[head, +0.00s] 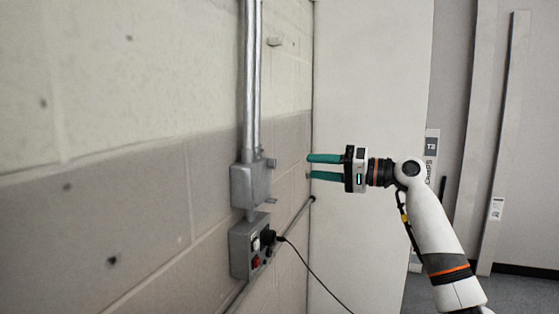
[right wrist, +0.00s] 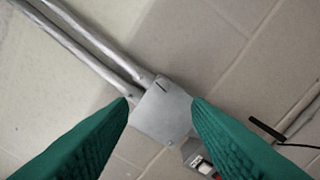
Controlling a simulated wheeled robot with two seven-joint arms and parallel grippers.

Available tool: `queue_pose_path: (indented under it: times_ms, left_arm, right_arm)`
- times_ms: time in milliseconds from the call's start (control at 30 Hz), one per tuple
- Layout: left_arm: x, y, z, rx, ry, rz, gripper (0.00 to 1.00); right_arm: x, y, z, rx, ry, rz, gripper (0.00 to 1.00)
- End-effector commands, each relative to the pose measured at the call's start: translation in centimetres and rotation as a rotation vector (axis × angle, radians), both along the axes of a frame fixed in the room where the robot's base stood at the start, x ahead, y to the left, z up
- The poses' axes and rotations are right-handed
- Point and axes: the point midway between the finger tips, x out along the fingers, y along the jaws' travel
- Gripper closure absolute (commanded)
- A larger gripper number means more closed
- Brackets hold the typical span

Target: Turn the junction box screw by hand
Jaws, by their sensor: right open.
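The grey junction box (head: 250,184) is fixed to the block wall below two vertical metal conduits. In the right wrist view its square cover plate (right wrist: 164,116) faces me, with small screws near two corners; the upper screw (right wrist: 159,88) shows a slot. My right gripper (head: 309,167) has green fingers spread apart and empty, pointing left toward the wall, to the right of the box. In the right wrist view the right gripper (right wrist: 160,105) has its fingers on either side of the plate, apart from it. My left gripper is not in view.
Below the box is a grey outlet box (head: 243,250) with a black plug and a red switch; a black cable (head: 313,270) hangs from it to the right. Metal conduits (head: 251,80) rise above the junction box. A pale panel (head: 370,60) stands behind my right arm.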

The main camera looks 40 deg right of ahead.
Motion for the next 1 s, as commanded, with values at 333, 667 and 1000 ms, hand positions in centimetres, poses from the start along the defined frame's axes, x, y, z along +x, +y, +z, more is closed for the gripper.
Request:
queue_pose_path:
  times_ms: [333,667,1000]
  left_arm:
    - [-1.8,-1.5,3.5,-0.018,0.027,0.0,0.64]
    - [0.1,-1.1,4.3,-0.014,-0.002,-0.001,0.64]
    - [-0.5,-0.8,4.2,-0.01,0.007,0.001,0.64]
  right_arm:
    - [6.1,3.1,0.5,0.002,-0.001,-0.001,0.55]
    - [8.1,4.1,0.0,0.0,0.001,-0.002,0.55]
    - [8.1,4.1,0.0,0.0,0.001,-0.002,0.77]
